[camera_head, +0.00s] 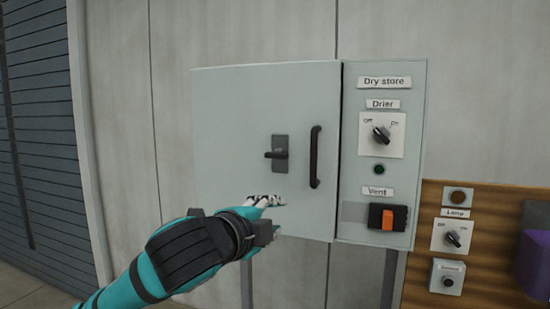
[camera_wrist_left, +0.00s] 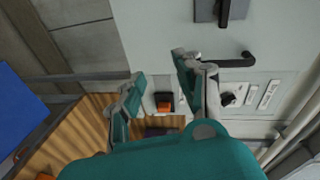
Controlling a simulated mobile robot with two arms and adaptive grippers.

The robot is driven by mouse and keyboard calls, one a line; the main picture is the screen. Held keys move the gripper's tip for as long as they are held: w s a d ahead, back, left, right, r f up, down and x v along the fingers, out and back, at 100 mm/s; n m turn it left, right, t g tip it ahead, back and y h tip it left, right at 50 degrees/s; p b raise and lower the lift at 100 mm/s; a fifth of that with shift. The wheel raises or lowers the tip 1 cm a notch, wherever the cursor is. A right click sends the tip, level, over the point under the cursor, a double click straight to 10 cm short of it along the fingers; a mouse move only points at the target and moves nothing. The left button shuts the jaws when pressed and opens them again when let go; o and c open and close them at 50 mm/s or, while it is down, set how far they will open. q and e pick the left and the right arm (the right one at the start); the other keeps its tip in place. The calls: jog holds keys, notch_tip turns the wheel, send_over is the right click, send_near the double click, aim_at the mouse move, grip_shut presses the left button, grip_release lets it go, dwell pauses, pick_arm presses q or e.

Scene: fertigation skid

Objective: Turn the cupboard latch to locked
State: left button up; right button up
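The cupboard latch (camera_head: 278,154) is a dark plate with a black lever on the pale grey cupboard door (camera_head: 232,110). The lever lies about level, its free end to the left. In the left wrist view the latch (camera_wrist_left: 222,10) is at the top edge, partly cut off. My left gripper (camera_head: 268,201) is below the latch, apart from it, in front of the door's lower part. In the left wrist view its two fingers (camera_wrist_left: 158,67) stand apart with nothing between them. My right gripper is in neither view.
A black vertical door handle (camera_head: 316,157) is right of the latch. The side panel has a drier knob (camera_head: 381,134), a green button (camera_head: 379,169) and an orange vent switch (camera_head: 387,218). A wooden board (camera_head: 480,205) with a lamp knob (camera_head: 453,239) is lower right.

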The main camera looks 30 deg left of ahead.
pick_arm(q)
jog(key=s+a+r+t+y, duration=0.1)
jog(key=s+a+r+t, duration=0.15)
jog(key=s+r, duration=0.4)
jog(key=m+p, duration=0.1)
jog(key=p, duration=0.8)
send_near(275, 157)
jog(key=shift+g, duration=0.35)
jog(key=p+x, duration=0.1)
jog(key=x, duration=0.2)
jog(key=p+x, duration=0.1)
jog(key=x, duration=0.2)
jog(key=p+x, duration=0.1)
jog(key=x, duration=0.3)
jog(key=shift+r, duration=0.35)
jog(key=shift+y, duration=0.4)
grip_shut()
